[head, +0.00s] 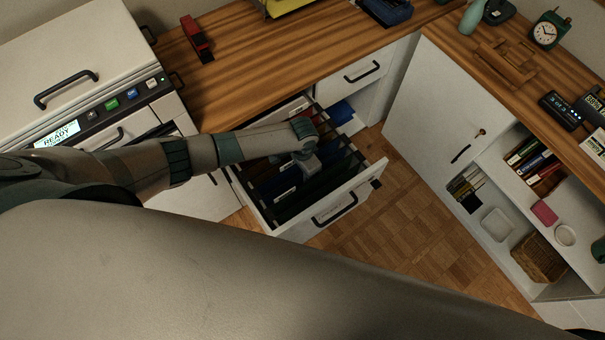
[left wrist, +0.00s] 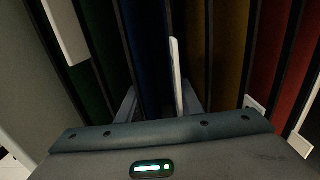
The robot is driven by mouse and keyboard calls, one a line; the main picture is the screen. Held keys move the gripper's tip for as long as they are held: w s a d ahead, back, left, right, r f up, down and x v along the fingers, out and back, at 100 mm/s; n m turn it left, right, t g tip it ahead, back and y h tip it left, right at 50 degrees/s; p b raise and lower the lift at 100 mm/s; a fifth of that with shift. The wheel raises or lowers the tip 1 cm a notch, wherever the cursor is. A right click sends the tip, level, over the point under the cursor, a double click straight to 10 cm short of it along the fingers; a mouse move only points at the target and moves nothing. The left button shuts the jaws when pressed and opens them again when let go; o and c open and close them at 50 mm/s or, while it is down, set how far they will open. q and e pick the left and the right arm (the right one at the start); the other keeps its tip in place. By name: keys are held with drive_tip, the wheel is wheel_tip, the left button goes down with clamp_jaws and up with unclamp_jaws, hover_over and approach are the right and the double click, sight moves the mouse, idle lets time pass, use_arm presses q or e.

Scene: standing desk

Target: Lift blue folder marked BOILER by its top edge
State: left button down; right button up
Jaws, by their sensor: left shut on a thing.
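The open file drawer (head: 290,234) holds a row of hanging folders. In the left wrist view a dark blue folder (left wrist: 150,50) stands between a green folder (left wrist: 90,50) and an amber one (left wrist: 228,50). A white tab (left wrist: 177,75) rises at its right side; no BOILER lettering is readable. My left gripper (head: 308,168) reaches down into the drawer from above. In the left wrist view its fingers (left wrist: 158,105) are on either side of the blue folder's top edge, shut on it. The folder's lower part is hidden in the drawer. My right gripper is not in view.
A red folder (left wrist: 268,50) stands farther right in the row. The drawer front has a dark handle (head: 335,208). Parquet floor (head: 400,220) lies clear between the drawer and the right-hand cabinet (head: 440,105).

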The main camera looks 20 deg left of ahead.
use_arm(q)
wheel_tip(320, 180, up, 28)
drive_tip(key=b, duration=0.3)
idle(0.7)
drive_tip(key=shift+r+p, duration=2.45)
drive_tip(key=shift+p, duration=1)
drive_tip(key=shift+w, duration=0.15)
